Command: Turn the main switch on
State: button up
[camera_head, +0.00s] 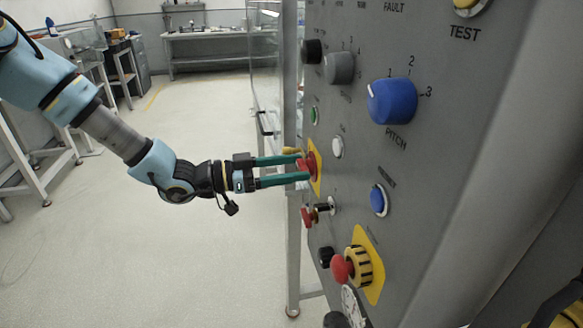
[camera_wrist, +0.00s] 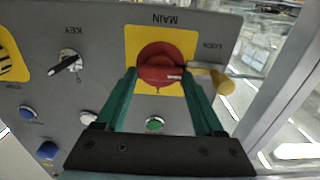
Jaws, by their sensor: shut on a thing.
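The main switch is a red round knob (camera_wrist: 160,62) on a yellow plate (camera_wrist: 135,40), with MAIN printed upside down beside it in the wrist view. A white mark on the knob points right in that view. In the head view the red knob (camera_head: 307,166) sits on the panel's left part. My gripper (camera_head: 303,168) has its two green fingers on either side of the knob and is shut on it; the fingers (camera_wrist: 160,76) also show in the wrist view. A brass-yellow piece (camera_wrist: 215,80) lies beside the knob near the word LOCK, close to one finger.
The grey panel (camera_head: 440,150) carries a blue pitch knob (camera_head: 394,101), a red emergency-type button (camera_head: 342,268) and a key switch (camera_wrist: 66,62). A green button (camera_wrist: 155,124) is near the fingers. Open floor (camera_head: 180,260) lies left of the panel.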

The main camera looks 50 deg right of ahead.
jog(key=shift+f+b, duration=0.15)
jog(key=shift+b, duration=0.15)
jog(key=m+b, duration=0.9)
jog(key=b, duration=0.3)
jog(key=m+b, duration=0.9)
jog(key=b, duration=0.3)
jog(key=shift+s+a+f+b, duration=0.15)
jog(key=shift+f+b, duration=0.05)
jog(key=shift+b, duration=0.1)
jog(key=o, duration=1.4)
jog(key=shift+r, duration=0.1)
